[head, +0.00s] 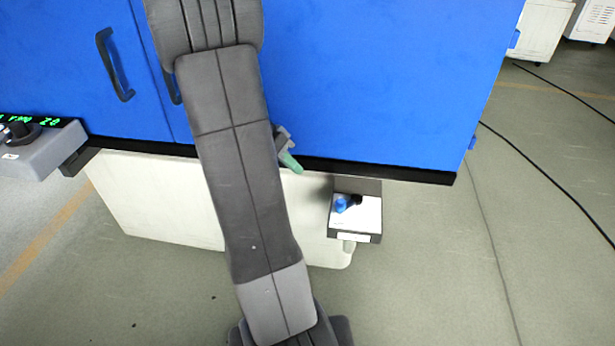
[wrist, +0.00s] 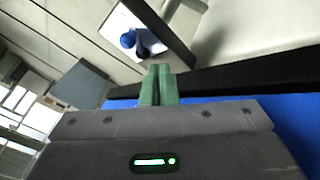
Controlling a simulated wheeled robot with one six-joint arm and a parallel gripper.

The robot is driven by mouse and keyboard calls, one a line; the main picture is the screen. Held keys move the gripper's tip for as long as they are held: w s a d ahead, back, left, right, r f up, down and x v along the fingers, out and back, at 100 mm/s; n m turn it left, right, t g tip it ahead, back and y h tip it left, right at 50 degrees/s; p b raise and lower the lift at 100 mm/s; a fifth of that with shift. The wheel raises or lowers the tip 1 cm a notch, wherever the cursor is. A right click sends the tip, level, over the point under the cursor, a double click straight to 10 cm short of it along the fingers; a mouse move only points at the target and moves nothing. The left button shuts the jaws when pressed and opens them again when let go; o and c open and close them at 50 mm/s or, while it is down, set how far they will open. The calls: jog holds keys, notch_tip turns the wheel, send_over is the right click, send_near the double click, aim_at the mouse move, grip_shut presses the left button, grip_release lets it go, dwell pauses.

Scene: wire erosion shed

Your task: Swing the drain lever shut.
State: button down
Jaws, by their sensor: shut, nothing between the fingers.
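A small blue-ended lever (head: 341,204) with a black part (head: 356,200) beside it sits on a white-faced box (head: 370,215) below the blue cabinet; I take it as the drain lever. In the wrist view the blue end (wrist: 128,40) shows beyond the fingertips, up and to the left. My gripper (head: 292,164) is at the cabinet's lower edge, up and left of the lever and apart from it. In the wrist view its green fingers (wrist: 158,73) are together and empty. I cannot tell the lever's exact angle.
The blue cabinet (head: 380,80) with a black lower edge (head: 400,174) stands close behind my gripper. A white base (head: 160,200) is beneath it. A grey control panel (head: 40,150) juts out at left. Black cables (head: 550,160) lie on the open floor at right.

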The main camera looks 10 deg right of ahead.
jog(key=s+d+f+b, duration=0.2)
jog(key=s+d+f, duration=0.1)
jog(key=d+f, duration=0.4)
jog(key=shift+s+d, duration=0.35)
jog(key=shift+d, duration=0.1)
